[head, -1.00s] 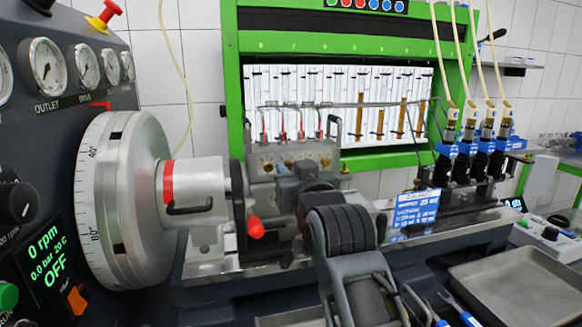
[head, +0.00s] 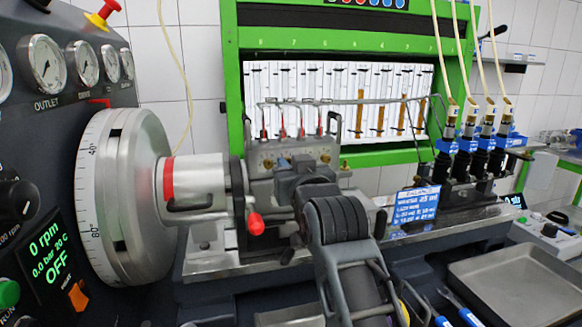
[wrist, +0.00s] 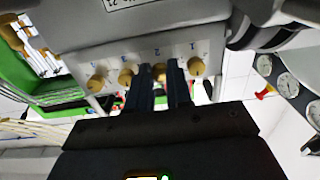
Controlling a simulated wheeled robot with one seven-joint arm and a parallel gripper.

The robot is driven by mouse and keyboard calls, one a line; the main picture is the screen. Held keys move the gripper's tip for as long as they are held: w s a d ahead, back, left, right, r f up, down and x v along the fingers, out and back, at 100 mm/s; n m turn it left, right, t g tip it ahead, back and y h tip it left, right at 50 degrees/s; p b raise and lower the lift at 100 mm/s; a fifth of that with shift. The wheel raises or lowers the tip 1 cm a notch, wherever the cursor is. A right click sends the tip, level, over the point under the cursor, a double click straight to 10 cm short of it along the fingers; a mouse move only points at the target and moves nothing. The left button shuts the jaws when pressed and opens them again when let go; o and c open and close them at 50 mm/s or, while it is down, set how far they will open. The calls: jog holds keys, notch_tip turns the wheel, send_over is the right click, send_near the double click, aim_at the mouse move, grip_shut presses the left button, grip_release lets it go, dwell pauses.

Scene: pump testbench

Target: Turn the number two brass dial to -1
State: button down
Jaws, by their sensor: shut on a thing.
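The number two brass dial (wrist: 160,72) is on the grey pump housing in the wrist view, under a printed 2. My gripper (wrist: 162,78) has its two dark fingers on either side of this dial, shut on it. The fingers hide part of the dial, and its pointer setting cannot be read. In the head view my gripper (head: 288,170) is at the front of the pump housing (head: 262,150) and covers the middle dials.
Dial one (wrist: 197,67) sits close beside one finger; dial three (wrist: 125,76) and dial four (wrist: 95,82) are on the other side. A red-tipped lever (head: 256,223) stands left of my gripper. A blue label card (head: 416,207) stands to the right.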

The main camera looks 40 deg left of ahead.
jog(key=shift+n, duration=0.3)
jog(key=shift+n+b, duration=1.5)
jog(key=shift+n, duration=7)
jog(key=c, duration=1.3)
grip_release()
jog(key=shift+b+v, duration=0.55)
jog(key=shift+v, duration=3.4)
